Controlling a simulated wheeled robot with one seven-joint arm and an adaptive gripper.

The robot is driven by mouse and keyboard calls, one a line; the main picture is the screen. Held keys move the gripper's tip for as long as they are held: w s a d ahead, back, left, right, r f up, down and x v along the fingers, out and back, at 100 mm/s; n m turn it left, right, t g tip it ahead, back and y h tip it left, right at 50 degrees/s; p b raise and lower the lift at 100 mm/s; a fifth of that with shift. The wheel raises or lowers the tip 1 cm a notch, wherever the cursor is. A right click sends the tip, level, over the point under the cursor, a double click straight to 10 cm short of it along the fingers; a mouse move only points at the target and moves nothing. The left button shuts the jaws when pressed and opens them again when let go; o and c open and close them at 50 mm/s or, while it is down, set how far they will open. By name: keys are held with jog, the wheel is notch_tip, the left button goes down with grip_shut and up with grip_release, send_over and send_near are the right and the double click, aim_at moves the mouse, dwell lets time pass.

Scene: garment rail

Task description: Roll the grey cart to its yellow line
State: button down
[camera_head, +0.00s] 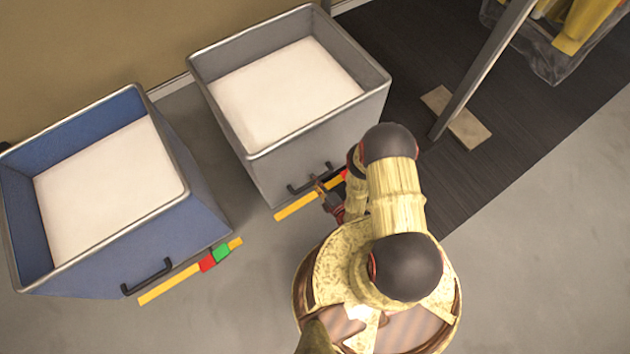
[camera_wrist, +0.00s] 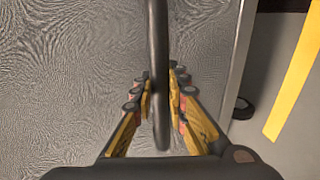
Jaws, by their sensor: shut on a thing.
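The grey cart (camera_head: 285,185) stands at the upper middle in the head view, with a white load inside its open top. Its dark bar handle (camera_head: 308,181) is on the front side; the handle also shows upright in the wrist view (camera_wrist: 158,60). My gripper (camera_wrist: 160,95) is shut on the handle, one finger on each side of it. In the head view my gripper (camera_head: 325,188) is small and partly hidden by my arm. The yellow line (camera_head: 295,206) lies on the floor along the cart's front; its right part is hidden by my arm. It also shows in the wrist view (camera_wrist: 297,75).
A blue cart (camera_head: 190,225) with a white load stands at left, with its own yellow line (camera_head: 170,287) and red and green marks in front. Grey floor is free at lower left.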

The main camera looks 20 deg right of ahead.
jog(key=shift+s, duration=0.2)
jog(key=shift+f, duration=0.1)
jog(key=c, duration=1.7)
grip_release()
jog(key=shift+c, duration=0.2)
jog(key=shift+w, duration=0.1)
